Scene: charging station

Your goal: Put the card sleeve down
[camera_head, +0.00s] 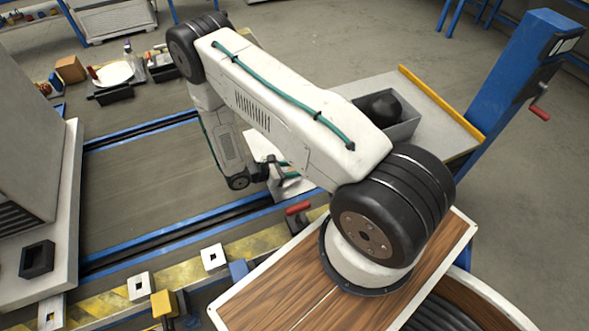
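My gripper (284,176) hangs low beyond my arm, near the middle of the view. It is small and dark, and partly hidden by my own arm links. I cannot tell whether its fingers are open or shut, or whether they hold anything. A pale flat surface (262,146) shows behind and beside the gripper; whether they touch is unclear. I cannot make out the card sleeve with certainty.
A grey open box (408,130) with a dark round thing (380,106) stands on a pale table (452,138) with a yellow edge. A blue post (520,75) stands at right. Blue-edged rails (140,128) cross the floor. Several small items lie at upper left.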

